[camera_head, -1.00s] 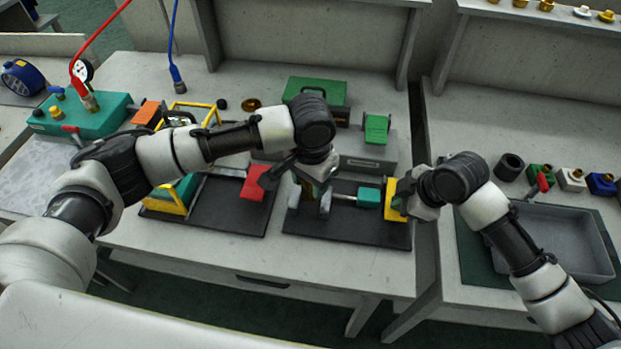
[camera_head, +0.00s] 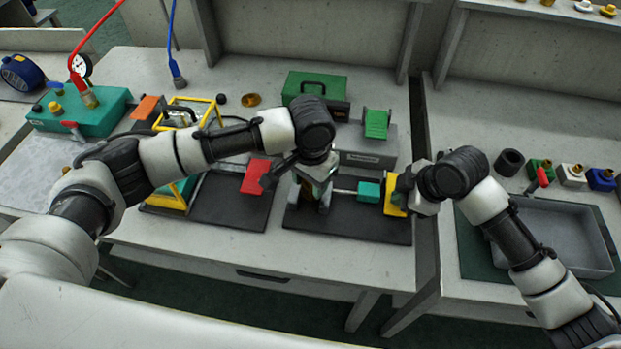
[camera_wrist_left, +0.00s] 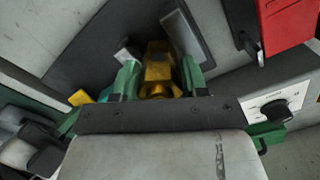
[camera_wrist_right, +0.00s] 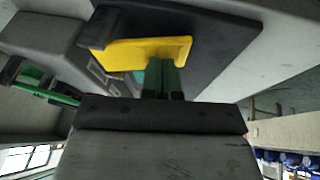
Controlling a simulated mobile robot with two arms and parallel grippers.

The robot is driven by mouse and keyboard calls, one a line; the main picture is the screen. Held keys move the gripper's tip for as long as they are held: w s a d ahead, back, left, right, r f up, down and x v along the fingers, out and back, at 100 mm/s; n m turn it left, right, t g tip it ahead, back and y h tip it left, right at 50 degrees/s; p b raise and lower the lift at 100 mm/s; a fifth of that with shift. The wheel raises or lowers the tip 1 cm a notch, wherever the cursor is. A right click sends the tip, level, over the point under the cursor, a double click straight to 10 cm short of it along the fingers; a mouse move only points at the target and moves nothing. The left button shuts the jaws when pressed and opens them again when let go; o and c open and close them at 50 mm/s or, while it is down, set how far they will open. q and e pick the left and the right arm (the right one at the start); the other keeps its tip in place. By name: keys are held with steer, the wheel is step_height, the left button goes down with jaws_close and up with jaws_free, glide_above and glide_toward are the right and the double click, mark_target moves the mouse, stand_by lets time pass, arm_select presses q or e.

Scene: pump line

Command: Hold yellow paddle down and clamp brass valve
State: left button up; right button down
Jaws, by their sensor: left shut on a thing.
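The brass valve (camera_wrist_left: 158,72) shows in the left wrist view, low on a black base plate between a small silver block (camera_wrist_left: 127,50) and a grey upright plate (camera_wrist_left: 187,36). My left gripper (camera_head: 322,190) is shut on it, a green finger on each side; the gripper hides it in the head view. The yellow paddle (camera_head: 395,197) is at the right end of the same black base (camera_head: 345,226), beside a teal block (camera_head: 369,191). My right gripper (camera_head: 405,192) is at the paddle. Its green fingers (camera_wrist_right: 162,80) are together and overlap the paddle's edge (camera_wrist_right: 140,52); I cannot tell firm contact.
A red paddle (camera_head: 256,177) stands on a neighbouring black fixture, left of my left gripper. Behind are a grey box (camera_head: 366,150) with a green lever and a green case (camera_head: 317,85). A grey tray (camera_head: 562,240) lies on the right bench.

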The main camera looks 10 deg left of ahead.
arm_select(q)
steer(key=shift+f, duration=0.8)
arm_select(e)
steer(key=shift+f, duration=0.1)
stand_by(0.7)
arm_select(q)
steer(key=o, duration=1.2)
steer(key=shift+o, duration=0.3)
steer(key=shift+o, duration=1.2)
arm_select(e)
steer(key=shift+s, duration=0.1)
arm_select(q)
steer(key=shift+r, duration=3.5)
